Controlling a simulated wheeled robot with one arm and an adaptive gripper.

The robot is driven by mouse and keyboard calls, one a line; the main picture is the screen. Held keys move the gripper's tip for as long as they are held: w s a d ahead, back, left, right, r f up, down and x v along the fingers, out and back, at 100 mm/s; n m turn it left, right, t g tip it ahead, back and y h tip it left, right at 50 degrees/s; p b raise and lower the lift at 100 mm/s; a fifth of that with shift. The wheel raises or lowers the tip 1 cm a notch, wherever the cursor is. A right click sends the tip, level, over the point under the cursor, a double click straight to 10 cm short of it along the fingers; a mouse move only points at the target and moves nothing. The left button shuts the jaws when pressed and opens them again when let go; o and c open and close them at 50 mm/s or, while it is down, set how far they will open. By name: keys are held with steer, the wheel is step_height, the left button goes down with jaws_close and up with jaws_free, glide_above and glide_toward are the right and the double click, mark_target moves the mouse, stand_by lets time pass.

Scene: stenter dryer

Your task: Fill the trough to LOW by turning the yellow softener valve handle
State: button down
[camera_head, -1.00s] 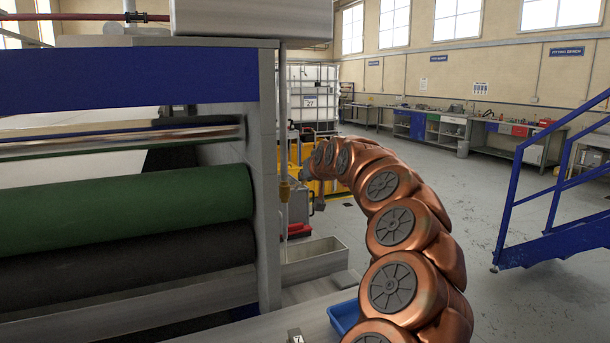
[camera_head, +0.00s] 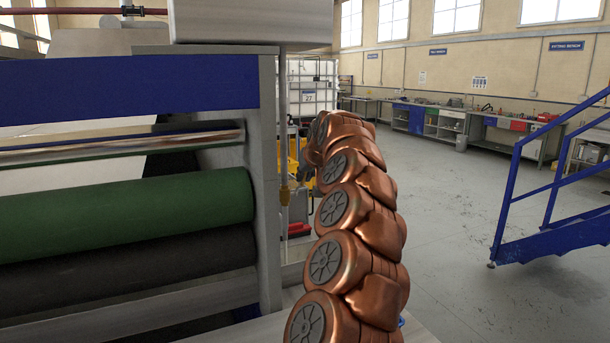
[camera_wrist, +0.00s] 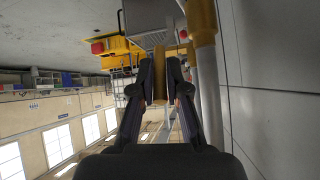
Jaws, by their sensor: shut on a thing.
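The yellow valve handle (camera_wrist: 159,68) shows between my fingertips in the wrist view. My gripper (camera_wrist: 160,88) is shut on it, with one dark finger on each side. A yellow valve body (camera_wrist: 201,22) sits on a grey upright pipe just right of the fingers. In the head view the yellow valve (camera_head: 284,192) is on the pipe beside the machine's end frame, and my gripper (camera_head: 302,178) is close to its right, small and dark. The trough (camera_head: 293,262) is mostly hidden behind my arm, so its liquid level cannot be seen.
Green and black rollers (camera_head: 120,213) and the machine's grey end frame (camera_head: 265,180) stand close on the left. A white caged tank (camera_head: 312,90) is behind. Blue stairs (camera_head: 550,200) stand at the right, with open floor (camera_head: 450,250) between.

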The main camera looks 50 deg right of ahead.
steer(key=c, duration=1.2)
jaws_free()
steer(key=shift+w, duration=0.1)
steer(key=shift+o, duration=0.2)
steer(key=shift+r, duration=0.1)
steer(key=v, duration=1.2)
steer(key=shift+a, duration=0.1)
